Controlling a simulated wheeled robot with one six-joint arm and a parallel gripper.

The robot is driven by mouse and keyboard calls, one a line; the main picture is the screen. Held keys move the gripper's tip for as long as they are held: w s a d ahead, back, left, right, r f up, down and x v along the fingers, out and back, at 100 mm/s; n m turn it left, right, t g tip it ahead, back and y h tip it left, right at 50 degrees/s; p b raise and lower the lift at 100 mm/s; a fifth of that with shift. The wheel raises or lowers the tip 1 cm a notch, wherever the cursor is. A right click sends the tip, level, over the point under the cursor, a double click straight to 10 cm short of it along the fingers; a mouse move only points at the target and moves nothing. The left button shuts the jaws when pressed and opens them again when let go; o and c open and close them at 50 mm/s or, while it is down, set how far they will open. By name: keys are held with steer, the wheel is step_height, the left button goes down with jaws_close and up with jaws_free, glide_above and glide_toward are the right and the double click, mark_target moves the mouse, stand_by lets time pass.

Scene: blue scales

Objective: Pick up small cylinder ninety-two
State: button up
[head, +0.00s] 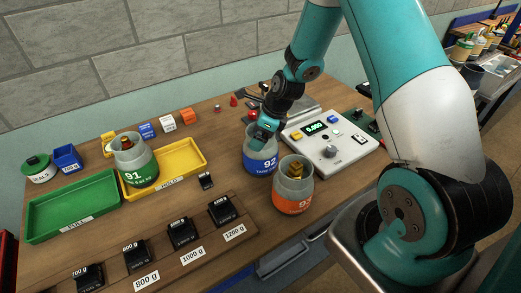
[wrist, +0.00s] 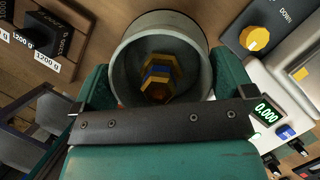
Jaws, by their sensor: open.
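Cylinder ninety-two (head: 261,164) is a grey pot with a blue band marked 92, standing on the wooden table left of the scale. My gripper (head: 264,132) is at its top and hides part of its rim. In the wrist view the open pot (wrist: 122,62) lies between my two spread green fingers (wrist: 163,72), one on each side. I cannot tell whether the fingers touch its wall. Yellow and blue hexagonal pieces (wrist: 158,75) lie inside it.
An orange-banded pot (head: 293,192) stands close in front on the right. The scale (head: 330,135) reading 0.000 is to the right. Pot ninety-one (head: 136,166) is by the yellow tray (head: 185,174); a green tray (head: 70,208) is farther left. A weight rack (head: 190,252) runs along the front.

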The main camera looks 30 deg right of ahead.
steer(key=c, duration=1.3)
steer(key=shift+r, duration=0.1)
steer(key=c, duration=0.3)
steer(key=shift+w+r, duration=0.1)
